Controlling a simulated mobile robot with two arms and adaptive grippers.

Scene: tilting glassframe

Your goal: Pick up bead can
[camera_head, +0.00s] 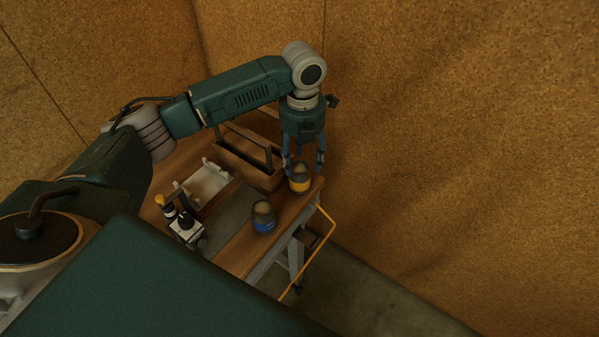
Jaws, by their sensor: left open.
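Two dark cans stand upright on the wooden table top. One has a yellow band (300,184) and stands near the table's right corner. The other has a blue band (264,226) and stands nearer to me, by the front edge. Which of them is the bead can I cannot tell from markings. My left gripper (304,163) points down, open, directly above the yellow-banded can. Its fingers come down near the can's top, one towards each side; whether they touch it is too small to tell. My right gripper is not in view.
A wooden carrier with a tall handle (248,141) stands behind and left of the yellow-banded can. A pale tray (205,184) and a small dark-and-white device (187,229) are at left. A yellow rail (322,242) runs along the table's right side.

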